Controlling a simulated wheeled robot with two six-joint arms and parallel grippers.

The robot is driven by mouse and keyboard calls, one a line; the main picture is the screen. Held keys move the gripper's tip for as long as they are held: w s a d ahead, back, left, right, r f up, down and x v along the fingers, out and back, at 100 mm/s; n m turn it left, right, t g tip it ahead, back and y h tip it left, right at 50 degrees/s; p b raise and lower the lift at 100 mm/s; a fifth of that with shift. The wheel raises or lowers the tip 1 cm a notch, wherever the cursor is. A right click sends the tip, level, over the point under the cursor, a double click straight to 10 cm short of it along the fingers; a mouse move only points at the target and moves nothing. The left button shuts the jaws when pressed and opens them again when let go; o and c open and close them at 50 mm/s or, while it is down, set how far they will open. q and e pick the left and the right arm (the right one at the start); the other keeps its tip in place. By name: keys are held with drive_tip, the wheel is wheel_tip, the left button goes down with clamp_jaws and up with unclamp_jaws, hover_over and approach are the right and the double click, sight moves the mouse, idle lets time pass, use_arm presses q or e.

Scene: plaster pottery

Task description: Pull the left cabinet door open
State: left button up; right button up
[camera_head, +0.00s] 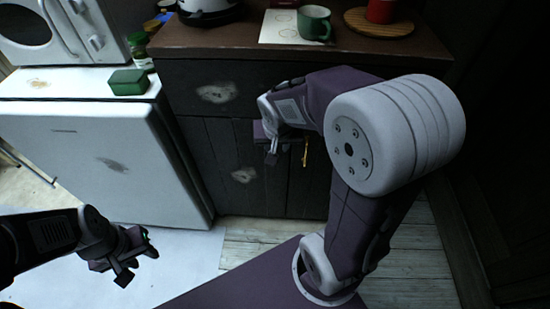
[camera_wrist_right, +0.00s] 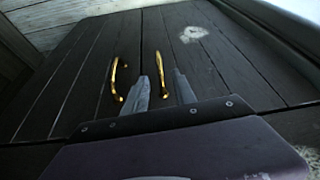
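The dark wooden cabinet has two plank doors. The left door (camera_head: 226,160) has a pale worn patch and looks shut; the patch also shows on this door in the right wrist view (camera_wrist_right: 225,65). Its gold handle (camera_wrist_right: 163,78) shows between the two fingers of my right gripper (camera_wrist_right: 163,88), which is open; contact cannot be told. In the head view my right gripper (camera_head: 272,148) is at the door front and hides this handle. The right door's gold handle (camera_head: 305,153) shows just right of it. My left gripper (camera_head: 137,264) hangs open and empty at lower left.
A white fridge (camera_head: 100,145) stands close at the cabinet's left, with a green box (camera_head: 128,82) and microwave (camera_head: 60,32) on top. A green mug (camera_head: 314,23) and red pot (camera_head: 381,11) stand on the cabinet top. Floorboards (camera_head: 255,232) before the doors are clear.

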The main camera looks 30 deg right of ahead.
drive_tip(key=b+x, duration=0.3)
drive_tip(key=x, duration=0.5)
drive_tip(key=shift+f, duration=0.15)
clamp_jaws()
idle(1.0)
